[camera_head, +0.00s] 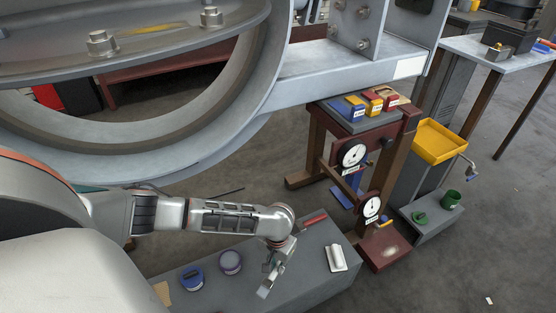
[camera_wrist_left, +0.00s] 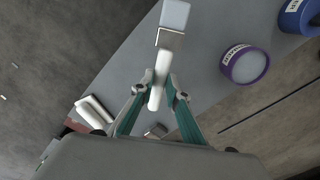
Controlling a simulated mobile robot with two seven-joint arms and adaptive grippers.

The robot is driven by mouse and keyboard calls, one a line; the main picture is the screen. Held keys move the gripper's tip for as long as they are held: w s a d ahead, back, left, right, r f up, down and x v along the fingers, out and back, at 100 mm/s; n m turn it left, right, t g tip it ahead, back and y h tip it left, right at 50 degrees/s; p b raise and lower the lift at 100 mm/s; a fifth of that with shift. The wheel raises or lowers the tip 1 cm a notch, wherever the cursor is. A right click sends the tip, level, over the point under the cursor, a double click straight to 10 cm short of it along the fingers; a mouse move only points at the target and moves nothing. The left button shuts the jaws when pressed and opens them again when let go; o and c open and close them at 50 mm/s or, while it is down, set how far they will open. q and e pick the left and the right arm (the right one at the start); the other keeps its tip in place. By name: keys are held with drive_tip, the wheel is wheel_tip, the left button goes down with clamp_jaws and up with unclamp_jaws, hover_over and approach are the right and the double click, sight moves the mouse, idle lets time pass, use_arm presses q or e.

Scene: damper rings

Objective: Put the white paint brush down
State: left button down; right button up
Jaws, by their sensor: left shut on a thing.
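The white paint brush (camera_wrist_left: 157,95) has a white handle, a metal ferrule and pale bristles. In the left wrist view my left gripper (camera_wrist_left: 158,88) is shut on its handle, and the bristles point away from the gripper. In the head view my left gripper (camera_head: 274,264) is over the grey bench (camera_head: 313,268), with the brush's pale end (camera_head: 263,292) pointing toward the bottom of the picture. I cannot tell whether the brush touches the bench top. My right gripper is not in view.
A purple-rimmed tin (camera_head: 230,262) and a blue tin (camera_head: 192,279) stand left of the gripper. A white object (camera_head: 336,257) and a red-handled item (camera_head: 314,221) lie to its right. A large metal ring (camera_head: 190,165) hangs above. A brown stand (camera_head: 316,150) with dials is beyond the bench.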

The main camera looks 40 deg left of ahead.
sight(277, 268)
use_arm(q)
drive_tip(key=shift+w+r+p, duration=0.15)
drive_tip(key=shift+r+p, duration=0.1)
drive_tip(key=shift+p, duration=0.15)
drive_tip(key=shift+s+f, duration=0.15)
drive_tip(key=shift+f, duration=0.35)
drive_tip(key=shift+s+f, duration=0.15)
drive_tip(key=shift+f, duration=0.35)
drive_tip(key=shift+f+b, duration=0.45)
drive_tip(key=shift+f, duration=0.45)
drive_tip(key=shift+d+f, duration=0.1)
drive_tip(key=shift+f, duration=0.6)
drive_tip(key=shift+f+b, duration=0.4)
drive_tip(key=shift+f, duration=0.25)
drive_tip(key=shift+w+f, duration=0.15)
drive_tip(key=shift+f, duration=0.2)
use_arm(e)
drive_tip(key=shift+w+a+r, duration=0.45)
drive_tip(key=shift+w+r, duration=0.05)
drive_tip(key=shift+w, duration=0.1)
use_arm(q)
drive_tip(key=c, duration=2.3)
unclamp_jaws()
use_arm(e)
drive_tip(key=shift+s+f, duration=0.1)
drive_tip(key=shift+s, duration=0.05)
